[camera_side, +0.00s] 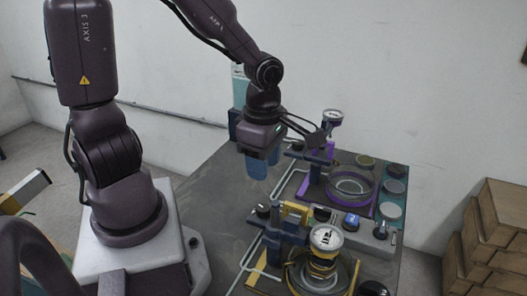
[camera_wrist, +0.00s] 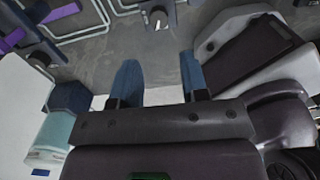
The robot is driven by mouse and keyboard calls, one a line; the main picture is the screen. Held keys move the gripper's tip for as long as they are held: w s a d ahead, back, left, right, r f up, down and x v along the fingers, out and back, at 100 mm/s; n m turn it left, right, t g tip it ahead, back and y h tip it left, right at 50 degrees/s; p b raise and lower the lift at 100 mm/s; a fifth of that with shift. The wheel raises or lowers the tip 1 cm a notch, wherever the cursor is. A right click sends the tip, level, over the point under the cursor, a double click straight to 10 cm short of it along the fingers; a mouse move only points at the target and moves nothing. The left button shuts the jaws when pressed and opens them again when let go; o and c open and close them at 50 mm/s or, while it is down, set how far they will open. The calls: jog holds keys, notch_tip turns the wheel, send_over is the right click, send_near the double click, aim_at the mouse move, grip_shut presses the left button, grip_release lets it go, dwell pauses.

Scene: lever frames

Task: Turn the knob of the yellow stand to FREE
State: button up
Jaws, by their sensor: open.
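The yellow stand (camera_side: 295,211) is at the front of the table in the side view. I cannot tell which is the stand's knob, and no FREE mark is readable. My gripper (camera_side: 258,168) is above the table, behind and left of the yellow stand, touching nothing. Its blue fingers are apart and empty in the wrist view (camera_wrist: 160,80).
Several round discs lie at the table's right. Stacked cardboard boxes (camera_side: 495,230) are at far right. The table's left part is clear.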

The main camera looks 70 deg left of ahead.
aim_at(263, 208)
jog(key=shift+a+r, duration=0.1)
jog(key=shift+r, duration=0.85)
jog(key=shift+f+m, duration=6.65)
jog(key=shift+m, duration=0.55)
